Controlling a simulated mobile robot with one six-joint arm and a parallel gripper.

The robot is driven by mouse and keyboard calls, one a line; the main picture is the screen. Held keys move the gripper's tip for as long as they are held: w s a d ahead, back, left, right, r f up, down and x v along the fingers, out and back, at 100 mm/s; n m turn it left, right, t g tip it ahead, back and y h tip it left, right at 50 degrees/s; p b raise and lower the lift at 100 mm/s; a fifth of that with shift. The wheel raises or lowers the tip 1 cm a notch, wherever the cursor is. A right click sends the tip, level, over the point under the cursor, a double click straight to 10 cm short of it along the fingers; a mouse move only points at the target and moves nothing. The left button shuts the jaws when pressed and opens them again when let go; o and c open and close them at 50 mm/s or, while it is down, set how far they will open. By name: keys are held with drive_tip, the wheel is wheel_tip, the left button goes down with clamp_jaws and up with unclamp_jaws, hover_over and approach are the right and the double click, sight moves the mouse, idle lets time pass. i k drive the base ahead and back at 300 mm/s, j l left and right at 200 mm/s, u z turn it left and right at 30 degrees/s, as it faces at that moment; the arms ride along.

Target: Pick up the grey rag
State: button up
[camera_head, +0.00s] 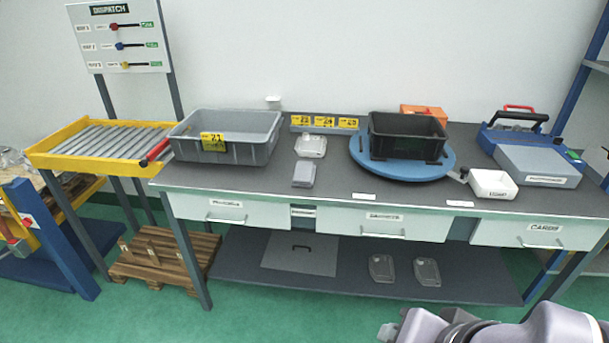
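I can make out no grey rag in this view. Part of my arm (490,328) shows at the bottom right edge, in front of the bench. I cannot make out any gripper fingers there, and nothing held shows. The insides of the closed drawers and the far insides of the bins are hidden.
The workbench (330,185) carries a grey bin (255,152), castings (311,145), a black crate (405,149) on a blue turntable (362,164), a white tray (492,186) and a blue-grey machine (538,166). A roller conveyor (50,160) stands left. Castings (427,272) and a flat panel (285,260) lie on the lower shelf.

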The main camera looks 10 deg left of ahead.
sight(304, 173)
drive_tip(key=i+j, duration=0.45)
drive_tip(key=i, duration=0.15)
drive_tip(key=i+j, duration=0.4)
drive_tip(key=i, duration=0.15)
drive_tip(key=i+j, duration=0.45)
drive_tip(key=i, duration=0.15)
